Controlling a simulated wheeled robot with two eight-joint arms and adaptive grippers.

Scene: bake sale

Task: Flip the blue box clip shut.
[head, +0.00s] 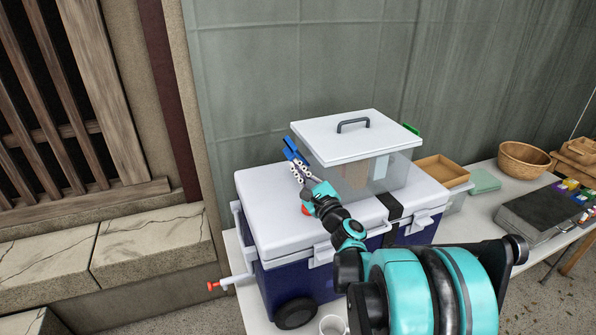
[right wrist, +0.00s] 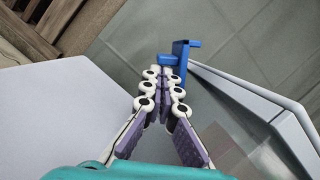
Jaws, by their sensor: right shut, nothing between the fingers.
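A clear box (head: 384,178) with a white lid (head: 338,144) and a dark handle stands on top of a cooler. Its blue clip (head: 289,146) is at the lid's left edge and sticks outward from the box. The blue clip also shows in the right wrist view (right wrist: 181,56), just beyond my fingertips. My right gripper (head: 297,166) reaches in beside the box's left side. Its fingers are shut and empty, with the tips (right wrist: 161,73) at or very near the clip; I cannot tell if they touch. My left gripper is not in view.
The white-lidded blue cooler (head: 262,205) carries the box. A green clip (head: 412,129) is on the box's far right side. A tan tray (head: 441,170), wicker basket (head: 523,158) and dark grey case (head: 541,214) stand to the right. A wall (head: 300,60) rises behind.

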